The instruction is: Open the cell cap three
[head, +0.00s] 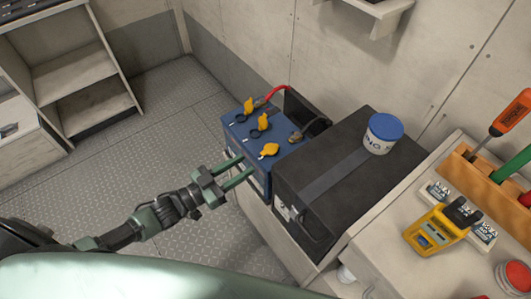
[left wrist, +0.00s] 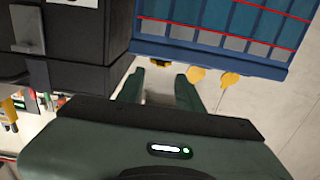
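A blue battery (head: 235,132) stands at the middle, with three yellow cell caps along its top. The far cap (head: 248,105) and middle cap (head: 263,121) stand up beside dark round openings. The near cap (head: 269,150) lies flatter, with no opening visible by it. No cap numbers are readable. My left gripper (head: 247,165) is open and empty, its fingers pointing at the battery's near end, close to the near cap. In the left wrist view the battery (left wrist: 215,45) lies ahead of the parted fingers (left wrist: 161,80), with yellow caps (left wrist: 196,75) along its edge. My right gripper is not in view.
A black box (head: 330,195) stands right beside the battery, bearing a white tub with a blue lid (head: 384,133). Red and black cables (head: 276,91) run at the battery's back. A yellow meter (head: 436,230) and a tool rack (head: 485,180) are at right. The floor (head: 170,120) at left is clear.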

